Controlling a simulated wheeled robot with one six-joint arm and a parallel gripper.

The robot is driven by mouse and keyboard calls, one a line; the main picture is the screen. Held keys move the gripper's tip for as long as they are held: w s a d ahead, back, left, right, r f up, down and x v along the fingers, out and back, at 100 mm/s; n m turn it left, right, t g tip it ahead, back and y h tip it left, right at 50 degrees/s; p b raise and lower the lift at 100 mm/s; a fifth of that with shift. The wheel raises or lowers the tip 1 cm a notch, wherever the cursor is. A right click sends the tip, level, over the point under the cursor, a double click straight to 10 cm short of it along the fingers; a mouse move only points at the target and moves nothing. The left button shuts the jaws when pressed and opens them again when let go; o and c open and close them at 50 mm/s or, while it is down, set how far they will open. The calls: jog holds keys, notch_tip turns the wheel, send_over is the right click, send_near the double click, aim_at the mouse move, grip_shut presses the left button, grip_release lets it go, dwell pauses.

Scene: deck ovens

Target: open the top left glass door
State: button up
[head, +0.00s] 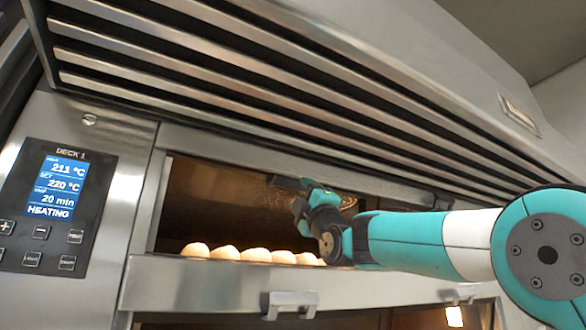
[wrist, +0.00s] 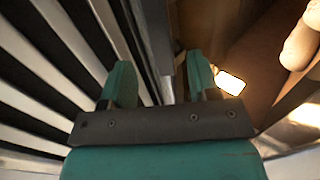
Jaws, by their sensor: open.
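The top left glass door (head: 215,205) is in the upper middle of the head view, under the slatted hood, and looks closed. Its dark handle (head: 287,183) is at the door's top edge. My gripper (head: 312,190) is at the right end of this handle, its teal fingers close to it. In the wrist view my gripper (wrist: 160,82) has its two fingers apart. A dark grey bar or edge runs between and beyond them; I cannot tell whether it is the handle or whether the fingers touch it.
Several pale loaves (head: 240,254) sit behind the glass. The slatted hood (head: 250,60) juts out just above. A lower door's handle (head: 290,304) sticks out below. The control panel (head: 58,208) is at left. A bright lamp (wrist: 230,82) shows in the wrist view.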

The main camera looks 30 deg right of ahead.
aim_at(296, 185)
jog(key=p+x, duration=0.4)
jog(key=x, duration=0.4)
jog(key=shift+p, duration=0.4)
jog(key=shift+f, duration=0.1)
jog(key=shift+c, duration=0.2)
